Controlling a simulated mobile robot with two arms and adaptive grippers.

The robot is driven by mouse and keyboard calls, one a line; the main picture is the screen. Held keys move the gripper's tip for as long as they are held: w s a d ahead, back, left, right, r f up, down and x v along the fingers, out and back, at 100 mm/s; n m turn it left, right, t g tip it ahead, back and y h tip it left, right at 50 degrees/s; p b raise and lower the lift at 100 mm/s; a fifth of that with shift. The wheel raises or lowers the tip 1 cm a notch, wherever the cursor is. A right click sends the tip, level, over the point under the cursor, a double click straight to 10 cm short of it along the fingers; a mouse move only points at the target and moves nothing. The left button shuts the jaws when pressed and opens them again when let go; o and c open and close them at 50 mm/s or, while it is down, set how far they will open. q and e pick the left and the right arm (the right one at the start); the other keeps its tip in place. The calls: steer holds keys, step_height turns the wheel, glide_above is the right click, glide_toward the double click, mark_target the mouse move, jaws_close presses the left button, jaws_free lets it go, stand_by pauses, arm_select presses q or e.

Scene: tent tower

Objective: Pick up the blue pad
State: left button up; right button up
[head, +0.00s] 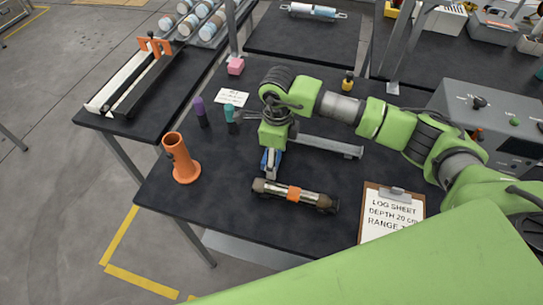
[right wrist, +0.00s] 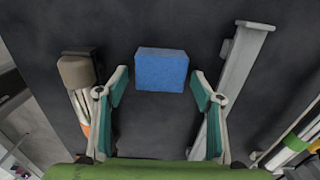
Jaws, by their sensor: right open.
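The blue pad (right wrist: 161,71) is a small block with a flat face, lying on the dark table top. In the right wrist view it sits just beyond and between the fingertips of my right gripper (right wrist: 158,80), with a gap on each side. The gripper is open and empty, with teal inner finger pads. In the head view the right gripper (head: 270,163) points down at the table, and the blue pad (head: 277,156) is partly hidden behind its fingers. My left gripper is in neither view.
A dark tube with an orange band (head: 270,187) lies in front of the gripper. A grey metal bar (head: 335,148) lies to the right. An orange upright holder (head: 180,158) stands left. A clipboard (head: 376,230) lies at the front right. Small bottles stand behind left.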

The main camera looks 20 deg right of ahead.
steer(key=c, duration=1)
steer(key=shift+r, duration=0.1)
steer(key=shift+r+b, duration=0.3)
steer(key=shift+r, duration=0.3)
steer(key=s+a+r+b, duration=0.1)
steer(key=s+a+r, duration=0.1)
steer(key=s+r, duration=0.1)
steer(key=s+a+r+b, duration=0.2)
steer(key=s+a+r, duration=0.1)
steer(key=s+r, duration=0.1)
steer(key=s+a+r+b, duration=0.2)
steer(key=s+a+r, duration=0.1)
steer(key=s+r, duration=0.1)
steer(key=shift+s+r, duration=0.25)
steer(key=shift+r, duration=0.05)
